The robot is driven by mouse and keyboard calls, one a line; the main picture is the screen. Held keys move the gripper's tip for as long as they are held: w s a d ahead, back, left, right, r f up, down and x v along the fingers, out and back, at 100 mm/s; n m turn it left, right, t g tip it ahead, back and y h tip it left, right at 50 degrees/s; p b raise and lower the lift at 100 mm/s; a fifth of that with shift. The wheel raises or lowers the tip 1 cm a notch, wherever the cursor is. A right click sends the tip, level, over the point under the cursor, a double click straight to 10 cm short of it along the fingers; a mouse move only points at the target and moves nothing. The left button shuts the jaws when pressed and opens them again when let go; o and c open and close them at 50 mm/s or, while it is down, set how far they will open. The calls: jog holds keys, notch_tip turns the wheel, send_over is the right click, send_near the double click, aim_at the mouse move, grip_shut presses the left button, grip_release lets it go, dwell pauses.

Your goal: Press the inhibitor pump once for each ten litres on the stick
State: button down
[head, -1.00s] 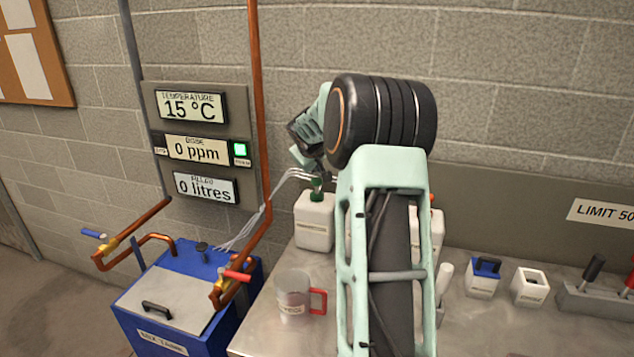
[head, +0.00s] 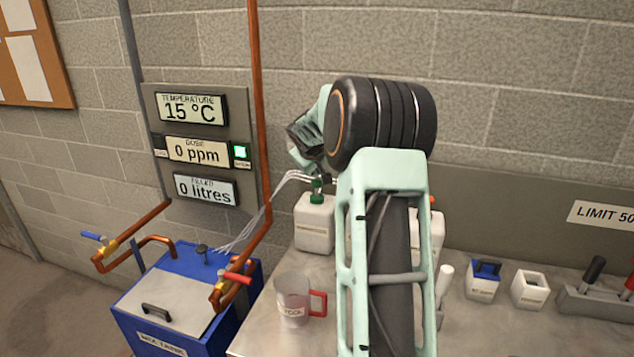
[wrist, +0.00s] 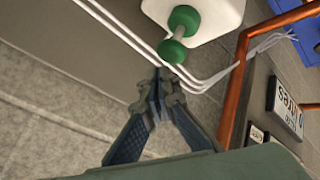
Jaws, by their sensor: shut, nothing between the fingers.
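The inhibitor pump is a green plunger (head: 316,191) on a white bottle (head: 314,228), upright on the bench behind the jug. In the wrist view the green pump head (wrist: 172,51) stands out from the white bottle (wrist: 205,15). My gripper (head: 323,175) is shut and empty, its fingertips close by the pump head. In the wrist view the closed fingertips (wrist: 164,77) are just beside the pump head; whether they touch cannot be told. The dose display (head: 196,150) reads 0 ppm. I cannot pick out a readable stick.
A blue tank (head: 160,335) with copper pipes stands left of the bench. A clear jug with red handle (head: 293,298) is at the bench front. White hoses (head: 262,205) pass behind the bottle. Small white containers (head: 529,289) stand at right. The filled display (head: 205,189) reads 0 litres.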

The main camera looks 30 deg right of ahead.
aim_at(317, 182)
jog(key=shift+f, duration=0.1)
jog(key=shift+f+b, duration=0.3)
jog(key=shift+b, duration=0.15)
jog(key=shift+s+f+b, duration=0.1)
jog(key=shift+f+b, duration=1.2)
jog(key=shift+f, duration=0.15)
dwell(1.0)
dwell(0.3)
jog(key=shift+r+p, duration=1.4)
jog(key=shift+r, duration=0.4)
jog(key=shift+r, duration=0.1)
notch_tip(317, 182, up, 5)
jog(key=p, duration=0.4)
